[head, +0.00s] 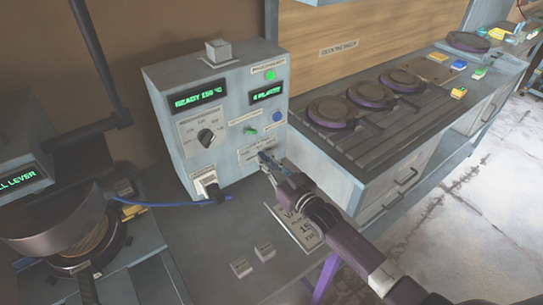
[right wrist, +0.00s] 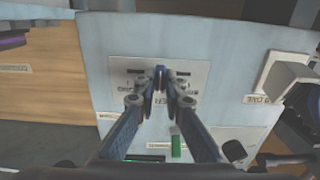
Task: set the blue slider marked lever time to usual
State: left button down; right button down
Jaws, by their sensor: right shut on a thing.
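The grey control box (head: 225,165) stands on the counter in the head view. Its slider plate also shows, upside down, in the right wrist view (right wrist: 122,70), with a dark slot running across it. My right gripper (head: 265,160) reaches the lower right of the box front. In the right wrist view its fingertips (right wrist: 160,73) are closed together at the middle of the slot, on the blue slider (right wrist: 160,69). The fingers hide most of the slider, and the plate's markings are too small to read. My left gripper is not in view.
The box also carries a black rotary knob (head: 206,137), a green button (head: 270,75) and a blue button (head: 277,116). A press with a pan-like plate (head: 55,225) stands at left. Round plates (head: 333,111) sit on the counter at right.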

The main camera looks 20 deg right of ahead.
jog(key=c, duration=2)
grip_release()
jog(key=shift+d, duration=0.1)
jog(key=v, duration=1.2)
